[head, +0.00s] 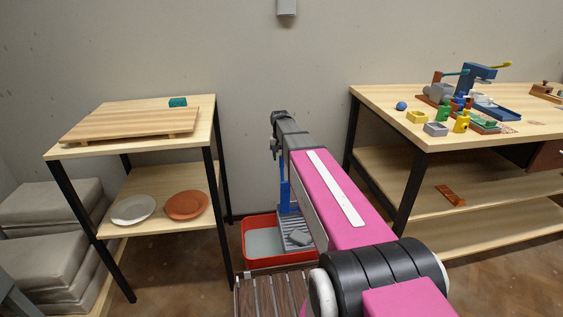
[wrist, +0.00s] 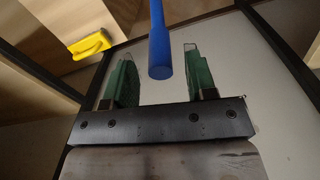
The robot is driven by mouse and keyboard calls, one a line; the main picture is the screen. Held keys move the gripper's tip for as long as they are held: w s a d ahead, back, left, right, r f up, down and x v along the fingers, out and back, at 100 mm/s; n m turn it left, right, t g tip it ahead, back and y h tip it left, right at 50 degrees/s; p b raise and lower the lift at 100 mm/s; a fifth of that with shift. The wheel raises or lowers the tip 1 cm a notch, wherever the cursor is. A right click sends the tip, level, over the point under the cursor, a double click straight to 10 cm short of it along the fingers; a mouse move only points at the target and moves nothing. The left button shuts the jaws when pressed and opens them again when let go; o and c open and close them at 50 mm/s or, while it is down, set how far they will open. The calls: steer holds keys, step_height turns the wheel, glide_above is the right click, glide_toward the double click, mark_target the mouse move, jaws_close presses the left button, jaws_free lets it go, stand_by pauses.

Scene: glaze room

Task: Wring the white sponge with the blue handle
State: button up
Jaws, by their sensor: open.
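A blue handle (head: 284,186) stands upright at the red basin, partly hidden behind my arm. In the wrist view the round blue bar (wrist: 159,48) reaches between the two green finger pads of my gripper (wrist: 158,72). The jaws are open, with a gap on both sides of the bar. In the head view my gripper (head: 275,145) is above the basin, seen from behind. A small grey block (head: 299,237) lies on a grey ribbed board (head: 292,222) in the basin. I cannot tell whether it is the sponge; no clearly white sponge shows.
The red basin (head: 246,238) holds greyish liquid, with a slatted stand (head: 265,295) before it. A shelf table (head: 85,149) with plates stands left; a workbench (head: 375,100) with small coloured parts stands right. A yellow object (wrist: 89,44) shows upper left in the wrist view.

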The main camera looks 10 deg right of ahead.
mark_target(282, 165)
steer(key=shift+f, duration=1.7)
jaws_close()
steer(key=shift+s, duration=0.15)
